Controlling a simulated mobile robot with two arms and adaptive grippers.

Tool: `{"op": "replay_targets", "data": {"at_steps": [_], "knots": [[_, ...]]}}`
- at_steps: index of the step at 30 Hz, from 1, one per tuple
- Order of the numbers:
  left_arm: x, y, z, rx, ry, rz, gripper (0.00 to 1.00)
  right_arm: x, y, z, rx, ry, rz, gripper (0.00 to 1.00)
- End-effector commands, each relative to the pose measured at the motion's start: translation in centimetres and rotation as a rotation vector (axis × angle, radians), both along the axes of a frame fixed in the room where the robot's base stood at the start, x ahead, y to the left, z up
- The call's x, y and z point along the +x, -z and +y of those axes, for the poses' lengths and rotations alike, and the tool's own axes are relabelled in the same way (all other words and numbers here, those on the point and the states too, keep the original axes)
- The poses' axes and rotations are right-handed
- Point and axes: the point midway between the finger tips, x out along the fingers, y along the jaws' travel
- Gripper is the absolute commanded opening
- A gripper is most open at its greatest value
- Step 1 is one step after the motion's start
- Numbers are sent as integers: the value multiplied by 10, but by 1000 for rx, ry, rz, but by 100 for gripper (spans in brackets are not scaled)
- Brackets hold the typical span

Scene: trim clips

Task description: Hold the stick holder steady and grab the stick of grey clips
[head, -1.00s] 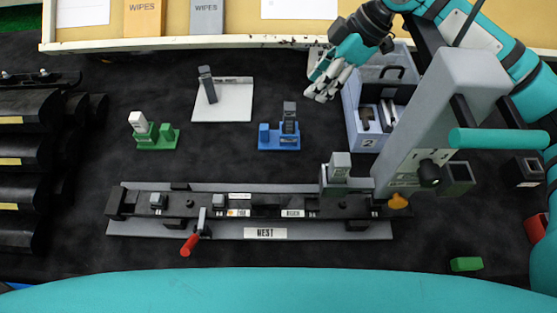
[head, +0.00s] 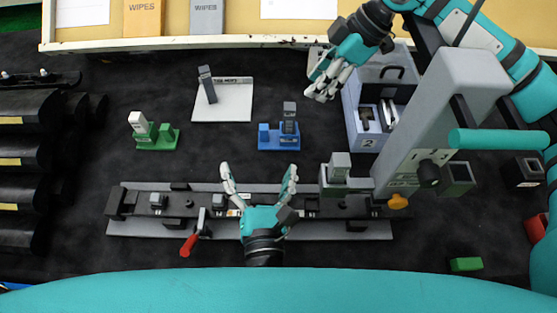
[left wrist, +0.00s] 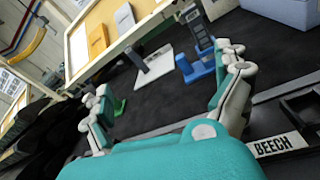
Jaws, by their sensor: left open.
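A blue holder (head: 279,142) with a dark grey upright stick (head: 290,114) stands mid-table; the holder also shows in the left wrist view (left wrist: 199,68). A green holder (head: 160,142) with a pale grey, tilted block (head: 138,121) stands to its left. A white plate (head: 222,108) behind carries a dark grey upright block (head: 207,84). My left gripper (head: 258,172) is open and empty over the long fixture, in front of the blue holder, its fingers pointing away from me. My right gripper (head: 320,88) hangs at the back; its fingers look close together, but their state is unclear.
The long grey fixture (head: 130,230) with a red-handled clamp (head: 188,245) lies below my left gripper. A tall grey machine (head: 440,110) and a blue-grey bin (head: 352,120) stand at right. Black racks (head: 25,150) fill the left edge. Dark table between the holders is clear.

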Motion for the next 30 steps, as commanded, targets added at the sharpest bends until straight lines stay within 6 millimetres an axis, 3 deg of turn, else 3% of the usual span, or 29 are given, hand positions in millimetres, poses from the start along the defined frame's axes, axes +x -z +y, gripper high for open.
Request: {"op": "replay_targets", "data": {"at_steps": [3, 9, 17, 30], "knots": [[18, 7, -8, -133, -14, 110, 100, 0, 0, 0, 0, -1, 0, 38], [31, 14, -29, -277, 18, 238, 100, 0, 0, 0, 0, -1, 0, 38], [42, 19, -38, -321, 39, 279, 100, 0, 0, 0, 0, 0, 0, 38], [115, 49, -37, -320, 39, 278, 100, 0, 0, 0, 0, 0, 0, 38]]}}
